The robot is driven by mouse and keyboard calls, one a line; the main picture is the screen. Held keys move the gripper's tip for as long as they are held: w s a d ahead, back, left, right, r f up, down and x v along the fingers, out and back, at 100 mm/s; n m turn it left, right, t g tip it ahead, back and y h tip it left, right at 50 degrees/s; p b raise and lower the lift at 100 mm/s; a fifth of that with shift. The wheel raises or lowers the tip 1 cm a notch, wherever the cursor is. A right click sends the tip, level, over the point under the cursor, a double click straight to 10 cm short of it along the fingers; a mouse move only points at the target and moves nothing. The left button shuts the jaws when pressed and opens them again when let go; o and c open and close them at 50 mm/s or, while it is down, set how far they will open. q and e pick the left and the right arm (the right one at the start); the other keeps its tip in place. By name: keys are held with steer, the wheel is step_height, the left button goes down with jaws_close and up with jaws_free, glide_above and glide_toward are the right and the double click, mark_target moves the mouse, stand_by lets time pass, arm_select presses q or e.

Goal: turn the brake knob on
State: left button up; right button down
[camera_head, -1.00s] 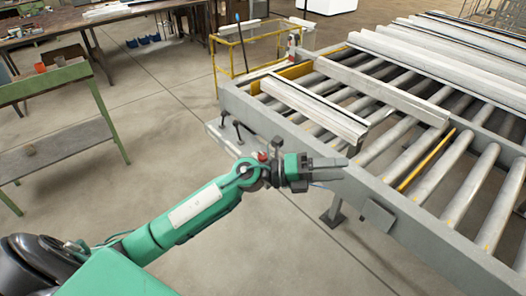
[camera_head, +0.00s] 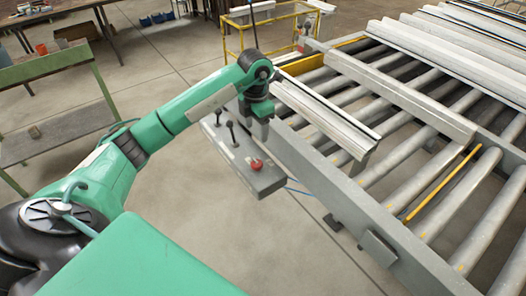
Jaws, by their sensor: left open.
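A grey control box (camera_head: 262,182) is fixed along the near left side of the roller conveyor. A round red knob (camera_head: 257,164) stands on its top, near the box's front end. Black levers (camera_head: 232,130) stand further back on the same box. Which of these is the brake knob I cannot tell for sure. My left gripper (camera_head: 264,134) points down above the box, behind the red knob in the picture and apart from it. It is open and seems empty; its fingers are partly hidden by the wrist. My right gripper is out of view.
The roller conveyor (camera_head: 390,222) fills the right side, with long pale profiles (camera_head: 325,118) lying on it. A yellow railing (camera_head: 232,40) stands behind. A green-framed bench (camera_head: 60,130) is at the left. Floor is free between bench and conveyor.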

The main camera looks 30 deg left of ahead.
mark_target(256, 161)
arm_select(q)
steer(key=f+p, duration=0.1)
steer(key=f, duration=0.1)
steer(key=s+f+p, duration=0.1)
steer(key=f, duration=0.2)
steer(key=shift+d, duration=0.1)
step_height(256, 161, down, 7)
steer(key=shift+w+f+p, duration=0.1)
steer(key=shift+f+p, duration=0.05)
steer(key=shift+p, duration=0.85)
steer(key=shift+f, duration=0.25)
steer(key=shift+w+f, duration=0.1)
steer(key=shift+f, duration=0.05)
steer(key=c, duration=1)
steer(key=shift+o, duration=0.2)
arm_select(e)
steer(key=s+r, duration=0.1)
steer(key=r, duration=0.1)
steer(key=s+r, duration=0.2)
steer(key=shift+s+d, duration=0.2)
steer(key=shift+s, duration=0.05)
